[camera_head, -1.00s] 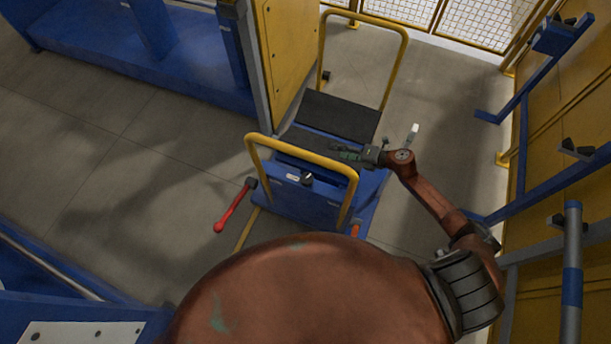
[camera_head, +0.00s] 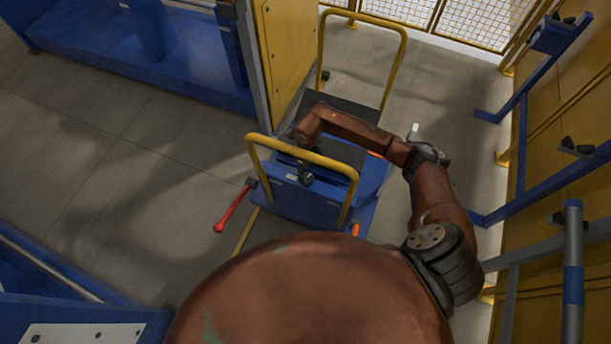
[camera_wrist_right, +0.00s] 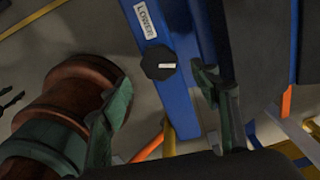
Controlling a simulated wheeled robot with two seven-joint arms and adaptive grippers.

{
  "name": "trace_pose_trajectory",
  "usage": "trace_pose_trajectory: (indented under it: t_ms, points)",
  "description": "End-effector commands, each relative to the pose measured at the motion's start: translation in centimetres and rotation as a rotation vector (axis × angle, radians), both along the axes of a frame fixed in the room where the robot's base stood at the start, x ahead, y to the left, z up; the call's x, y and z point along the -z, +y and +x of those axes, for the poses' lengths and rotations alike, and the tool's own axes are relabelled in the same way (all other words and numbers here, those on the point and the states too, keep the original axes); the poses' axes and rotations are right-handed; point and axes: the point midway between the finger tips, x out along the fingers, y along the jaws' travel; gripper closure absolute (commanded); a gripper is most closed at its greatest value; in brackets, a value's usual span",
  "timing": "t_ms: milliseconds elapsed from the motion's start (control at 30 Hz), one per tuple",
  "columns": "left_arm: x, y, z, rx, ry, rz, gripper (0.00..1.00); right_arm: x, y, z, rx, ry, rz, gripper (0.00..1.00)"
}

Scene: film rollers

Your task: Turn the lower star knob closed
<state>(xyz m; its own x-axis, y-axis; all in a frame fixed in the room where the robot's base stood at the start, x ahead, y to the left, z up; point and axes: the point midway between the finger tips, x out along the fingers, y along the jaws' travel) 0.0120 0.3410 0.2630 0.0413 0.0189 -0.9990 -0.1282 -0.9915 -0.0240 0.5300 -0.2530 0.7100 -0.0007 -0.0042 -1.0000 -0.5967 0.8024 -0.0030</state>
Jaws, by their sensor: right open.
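The lower star knob (camera_wrist_right: 156,63) is a dark lobed knob with a white mark on the blue panel (camera_wrist_right: 176,104). In the right wrist view, its white mark points right, nearly level. A white LOWER label (camera_wrist_right: 145,19) sits above it there. My right gripper (camera_wrist_right: 160,88) is open, with one green finger on each side of the knob's lower area in the picture; neither finger visibly touches it. In the head view, my right gripper (camera_head: 305,174) is small and dark at the cart's front panel, and the knob cannot be told apart from it. My left gripper is out of view.
The blue cart (camera_head: 305,204) has yellow rail handles (camera_head: 262,150) and a dark top (camera_head: 345,112). A red lever (camera_head: 232,208) sticks out at its left. A yellow cabinet wall (camera_head: 285,50) stands behind. Open floor (camera_head: 120,150) lies left.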

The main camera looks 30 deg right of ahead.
Motion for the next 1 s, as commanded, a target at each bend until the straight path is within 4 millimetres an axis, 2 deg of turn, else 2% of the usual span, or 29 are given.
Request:
trace_pose_trajectory:
  t_ms: [100, 333, 667, 1000]
  points:
    - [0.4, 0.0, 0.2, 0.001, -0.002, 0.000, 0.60, 2.3, 0.1, -0.1, 0.001, 0.003, 0.003, 0.44]
    - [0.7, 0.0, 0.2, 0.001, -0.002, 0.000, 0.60, 4.7, 0.1, 0.0, 0.000, 0.001, 0.004, 0.44]
    - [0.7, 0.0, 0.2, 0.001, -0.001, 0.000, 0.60, 5.1, 0.1, 0.0, -0.001, -0.001, 0.004, 0.44]
    - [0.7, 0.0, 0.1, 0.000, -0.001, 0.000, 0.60, 5.1, 0.1, 0.0, -0.001, -0.001, 0.004, 0.66]
